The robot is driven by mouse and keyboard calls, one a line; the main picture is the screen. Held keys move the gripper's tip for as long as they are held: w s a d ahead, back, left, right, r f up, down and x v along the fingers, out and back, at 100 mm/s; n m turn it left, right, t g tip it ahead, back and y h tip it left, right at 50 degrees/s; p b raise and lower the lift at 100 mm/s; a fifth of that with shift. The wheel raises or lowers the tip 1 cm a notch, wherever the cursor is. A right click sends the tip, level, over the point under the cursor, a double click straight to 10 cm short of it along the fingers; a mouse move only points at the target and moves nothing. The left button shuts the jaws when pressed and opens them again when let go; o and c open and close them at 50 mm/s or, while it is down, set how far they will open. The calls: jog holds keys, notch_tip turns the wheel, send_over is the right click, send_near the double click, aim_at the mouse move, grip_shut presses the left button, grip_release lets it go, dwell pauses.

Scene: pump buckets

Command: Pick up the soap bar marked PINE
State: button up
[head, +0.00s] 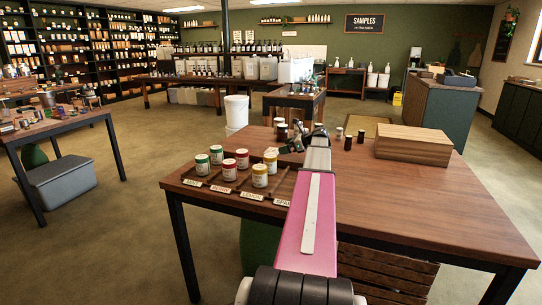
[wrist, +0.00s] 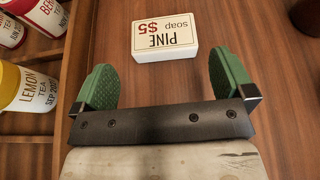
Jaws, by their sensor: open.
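The white soap bar (wrist: 166,38), with a label reading PINE soap $5, lies on the brown wooden table (wrist: 130,145) in the wrist view. My gripper (wrist: 163,66) has two green textured fingers, spread wide and empty. The soap bar is ahead of the gap between them, its near edge roughly level with the fingertips, and I see no contact. In the head view my gripper (head: 306,136) is low over the table, and I cannot make out the soap bar there.
A wooden rack (head: 231,197) with red-, green- and yellow-lidded jars stands left of my arm. A lemon tea jar (wrist: 27,88) is close left in the wrist view. A wooden box (head: 413,145) and small dark jars stand farther back. The table's right side is clear.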

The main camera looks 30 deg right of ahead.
aim_at(269, 150)
jog(key=shift+s+d, duration=0.2)
jog(key=shift+d, duration=0.25)
jog(key=shift+m, duration=0.3)
jog(key=x, duration=1)
jog(key=shift+w+a+r, duration=0.1)
jog(key=shift+w+a, duration=0.1)
jog(key=shift+c, duration=0.3)
jog(key=c, duration=0.6)
